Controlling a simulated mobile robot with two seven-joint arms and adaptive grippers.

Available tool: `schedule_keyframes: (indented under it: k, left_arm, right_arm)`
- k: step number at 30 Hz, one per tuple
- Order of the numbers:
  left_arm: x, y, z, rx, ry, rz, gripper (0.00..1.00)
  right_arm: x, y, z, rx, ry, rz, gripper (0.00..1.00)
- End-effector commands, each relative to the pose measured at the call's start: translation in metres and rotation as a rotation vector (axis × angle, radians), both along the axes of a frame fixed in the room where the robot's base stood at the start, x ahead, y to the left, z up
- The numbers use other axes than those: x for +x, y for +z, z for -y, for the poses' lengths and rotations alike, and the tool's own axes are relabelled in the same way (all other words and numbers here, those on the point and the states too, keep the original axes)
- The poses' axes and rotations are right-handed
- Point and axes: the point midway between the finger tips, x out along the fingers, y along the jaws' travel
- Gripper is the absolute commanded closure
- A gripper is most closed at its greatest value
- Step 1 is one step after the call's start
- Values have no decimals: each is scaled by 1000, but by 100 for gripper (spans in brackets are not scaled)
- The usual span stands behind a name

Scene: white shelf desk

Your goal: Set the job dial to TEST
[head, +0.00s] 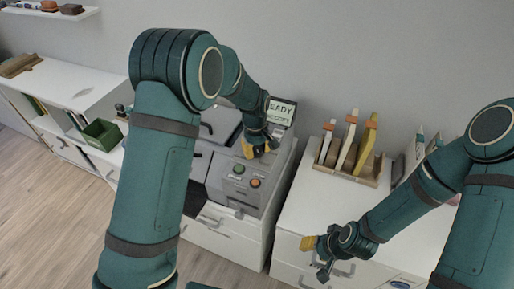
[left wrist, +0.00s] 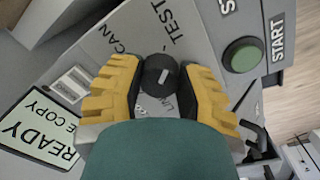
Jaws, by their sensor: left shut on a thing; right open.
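The job dial (left wrist: 159,76) is a round black knob with a short white mark, on the grey machine (head: 228,189). My left gripper (head: 257,149) is shut on it, one yellow finger on each side in the left wrist view (left wrist: 161,84). The label TEST (left wrist: 171,21) is printed just above the dial there, with a partly cut-off label ending in CAN (left wrist: 126,39) to its left. The screen (left wrist: 40,124) reads READY and COPY. The head view hides the dial behind the gripper. My right gripper (head: 320,252) is open and empty, in front of the white cabinet.
A green START button (left wrist: 242,55) is right of the dial in the wrist view; an orange button (head: 255,183) is near it in the head view. A green bin (head: 102,135) is at left.

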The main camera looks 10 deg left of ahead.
Motion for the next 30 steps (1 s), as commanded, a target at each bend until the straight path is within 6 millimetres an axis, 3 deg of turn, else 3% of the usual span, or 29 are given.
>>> schedule_keyframes:
  k: [12, 28, 29, 30]
  left_arm:
    - [-2, -2, 0, 2, 181, -9, 100]
    - [-3, -3, 1, 2, 204, -11, 100]
    - [-3, -3, 1, 2, 204, -11, 58]
    - [-3, -3, 1, 1, 204, -11, 44]
  right_arm:
    - [2, 7, 0, -2, -4, 6, 53]
    - [3, 7, 0, -2, -5, 7, 53]
    - [3, 7, 0, -2, -5, 7, 53]
    - [3, 7, 0, -2, -5, 7, 53]
